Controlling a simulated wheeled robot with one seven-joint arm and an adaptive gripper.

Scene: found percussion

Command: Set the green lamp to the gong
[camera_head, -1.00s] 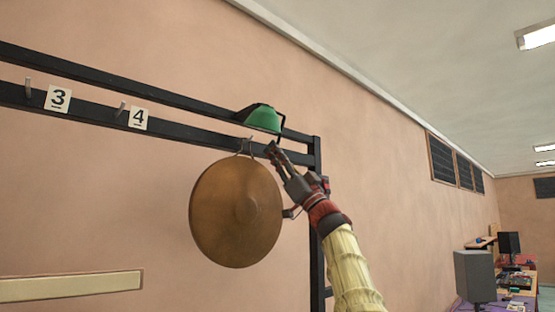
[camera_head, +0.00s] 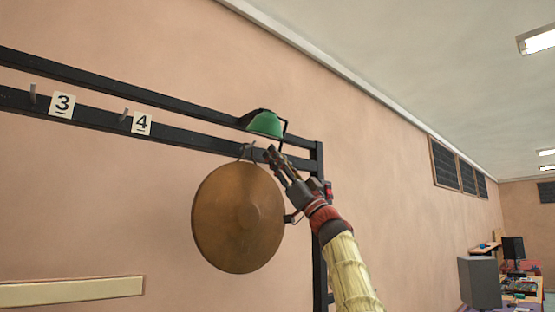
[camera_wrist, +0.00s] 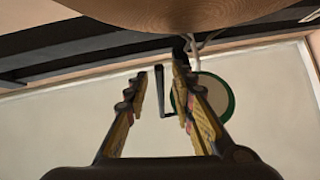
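The green lamp (camera_head: 265,124) sits at the top of the black rack, above and slightly right of the gong. In the wrist view the lamp (camera_wrist: 226,100) shows from below as a pale disc with a green rim, partly behind a finger. The bronze gong (camera_head: 238,217) hangs from the rack's lower rail; its edge (camera_wrist: 180,12) fills the top of the wrist view. My gripper (camera_head: 270,155) is just below the lamp, by the gong's hanger. In the wrist view my gripper (camera_wrist: 161,68) is open, with a thin black bar seen between its fingers. Contact cannot be told.
The black rack (camera_head: 190,134) crosses the wall, with hooks and number cards 3 (camera_head: 62,105) and 4 (camera_head: 141,123) to the left. A pale ledge (camera_head: 70,291) is at lower left. A grey box (camera_head: 479,282) stands far right.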

